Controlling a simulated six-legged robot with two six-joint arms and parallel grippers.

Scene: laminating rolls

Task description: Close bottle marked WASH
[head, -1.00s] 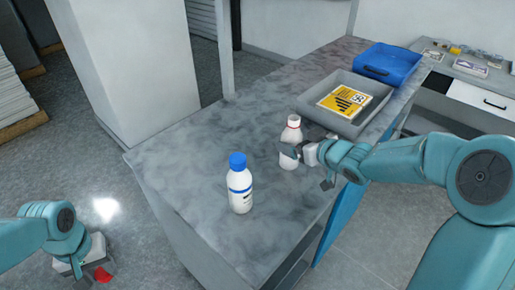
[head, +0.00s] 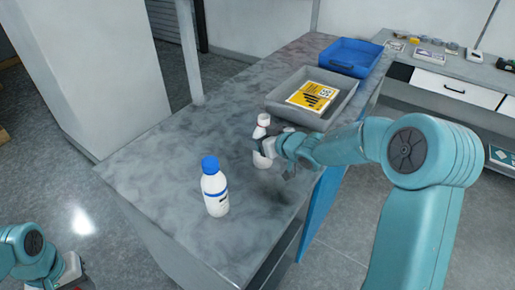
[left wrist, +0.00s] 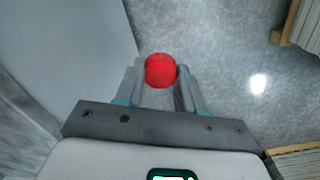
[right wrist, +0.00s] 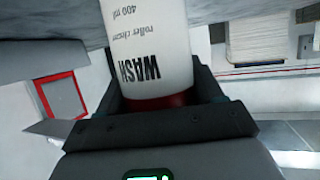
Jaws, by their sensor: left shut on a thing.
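The white WASH bottle (head: 262,160) stands on the grey bench and its top, with a red ring, shows no cap. In the right wrist view its body, the WASH bottle (right wrist: 150,45), fills the space between the fingers, lettering upside down, with a red band close to the palm. My right gripper (head: 268,147) is shut around the bottle's body. My left gripper (left wrist: 160,78) is shut on a round red cap (left wrist: 160,70), held over the floor beside the bench. In the head view the left gripper is partly cut off at the lower left and the cap does not show.
A white bottle with a blue cap (head: 214,190) stands on the bench nearer to me. A grey tray (head: 285,112) with a yellow label card (head: 312,96) and a blue bin (head: 350,57) stand farther back. The left part of the bench (head: 150,165) is clear.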

